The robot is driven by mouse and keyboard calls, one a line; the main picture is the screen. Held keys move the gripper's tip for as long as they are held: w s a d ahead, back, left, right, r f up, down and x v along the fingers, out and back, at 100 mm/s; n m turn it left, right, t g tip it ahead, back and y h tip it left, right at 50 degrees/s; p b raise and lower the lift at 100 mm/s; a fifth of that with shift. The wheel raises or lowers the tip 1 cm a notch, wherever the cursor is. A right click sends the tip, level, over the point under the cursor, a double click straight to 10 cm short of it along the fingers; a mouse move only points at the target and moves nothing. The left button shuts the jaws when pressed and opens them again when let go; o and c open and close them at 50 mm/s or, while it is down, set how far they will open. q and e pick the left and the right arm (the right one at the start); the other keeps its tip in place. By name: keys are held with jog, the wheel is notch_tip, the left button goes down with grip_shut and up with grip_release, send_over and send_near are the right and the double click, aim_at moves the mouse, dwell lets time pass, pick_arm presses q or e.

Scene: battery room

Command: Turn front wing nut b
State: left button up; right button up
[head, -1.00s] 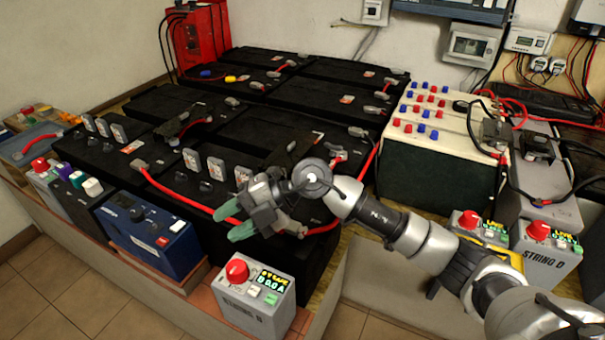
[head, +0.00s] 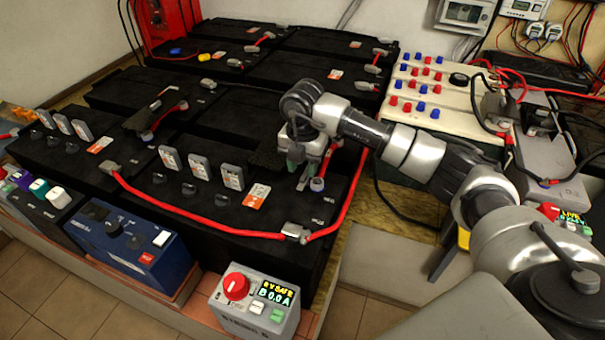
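My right gripper (head: 302,165) points down over the front right black battery (head: 262,165), its green-tipped fingers close above a small grey terminal fitting with a purplish collar (head: 317,184). The fingers partly hide what lies between them, so I cannot tell whether they touch or grip anything. No wing nut labelled b can be read; the fitting under the gripper may be one. A grey cable lug (head: 294,232) with red cables sits at the battery's front right corner. Another lug (head: 109,167) sits at the cable's left end. My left gripper is not in view.
A grey box with a red knob (head: 235,286) and lit display stands in front, beside a blue box (head: 130,240). Upright grey plates (head: 200,167) and black caps line the battery top. A cream unit with red and blue terminals (head: 432,105) stands right of my wrist.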

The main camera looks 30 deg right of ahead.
aim_at(303, 177)
notch_tip(303, 177, down, 3)
jog(key=shift+r, duration=0.1)
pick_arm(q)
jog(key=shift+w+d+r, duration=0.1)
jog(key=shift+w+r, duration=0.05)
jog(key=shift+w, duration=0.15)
pick_arm(e)
jog(key=shift+f, duration=0.2)
grip_shut()
